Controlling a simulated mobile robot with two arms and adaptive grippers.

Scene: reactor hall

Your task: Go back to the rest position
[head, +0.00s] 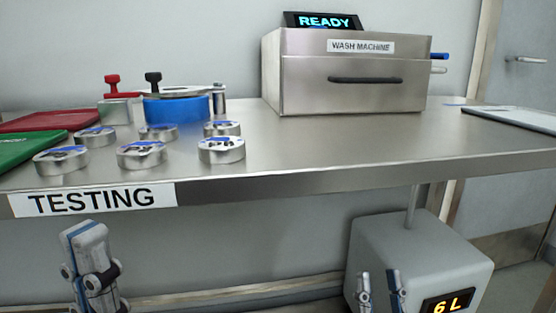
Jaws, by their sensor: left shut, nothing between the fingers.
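My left gripper (85,232) points up at the lower left, below and in front of the bench edge. It is shut with nothing in it. My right gripper (379,277) shows only its two fingertips at the bottom edge, in front of the grey box with the "6 L" display. Its fingertips stand apart with nothing visible between them. The rest of both arms is out of view. Neither gripper touches the steel bench (300,155).
On the bench are several round metal sample tins (142,155), a blue ringed vessel (176,108), red (60,121) and green (30,147) trays, a wash machine (350,75) reading "READY" and a flat tablet-like panel (515,119). The "6 L" box (425,255) stands below.

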